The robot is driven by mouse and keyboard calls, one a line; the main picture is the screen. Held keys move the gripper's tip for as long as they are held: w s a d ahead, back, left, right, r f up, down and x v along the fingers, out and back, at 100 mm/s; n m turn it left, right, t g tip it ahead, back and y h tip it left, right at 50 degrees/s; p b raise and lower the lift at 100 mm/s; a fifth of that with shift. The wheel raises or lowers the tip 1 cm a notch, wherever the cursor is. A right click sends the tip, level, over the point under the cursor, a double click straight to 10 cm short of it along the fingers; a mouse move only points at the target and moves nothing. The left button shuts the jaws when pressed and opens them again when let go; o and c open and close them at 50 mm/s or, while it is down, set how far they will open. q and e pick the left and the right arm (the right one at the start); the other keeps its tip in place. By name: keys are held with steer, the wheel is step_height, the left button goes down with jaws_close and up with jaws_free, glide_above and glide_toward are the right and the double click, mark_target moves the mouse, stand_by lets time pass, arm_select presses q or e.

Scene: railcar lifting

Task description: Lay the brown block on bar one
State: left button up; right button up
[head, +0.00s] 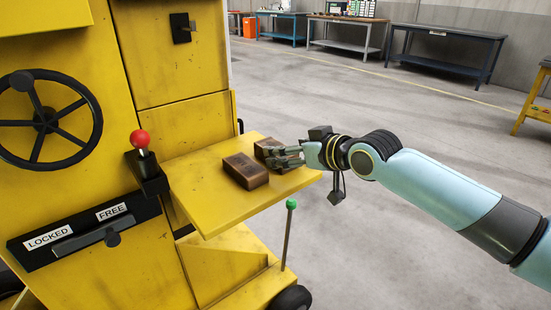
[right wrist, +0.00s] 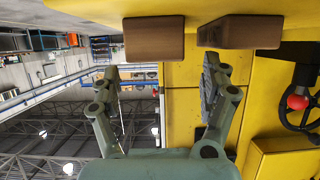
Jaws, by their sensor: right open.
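Two brown blocks lie on a yellow shelf (head: 213,200) that juts from the yellow machine. The nearer block (head: 245,172) is uncovered. The farther block (head: 266,146) is partly hidden by my right gripper (head: 288,156). The right gripper is open at that block's right side. In the right wrist view, the fingers (right wrist: 160,72) are spread with nothing between them; one block (right wrist: 153,38) is ahead of the gap and the other block (right wrist: 240,32) is to its right. My left gripper is not in view. I cannot make out bar one.
A red-knobbed lever (head: 141,140), a black handwheel (head: 42,118) and a LOCKED/FREE lever panel (head: 85,231) are on the machine, left of the shelf. A green-knobbed rod (head: 289,235) stands before the shelf. The floor at right is open, with workbenches (head: 445,48) behind.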

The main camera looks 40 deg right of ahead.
steer(key=x, duration=0.3)
steer(key=b+x, duration=0.1)
steer(key=x, duration=0.2)
steer(key=shift+d, duration=0.15)
steer(key=shift+r, duration=0.1)
steer(key=shift+c, duration=0.3)
steer(key=c, duration=1.5)
steer(key=shift+o, duration=0.2)
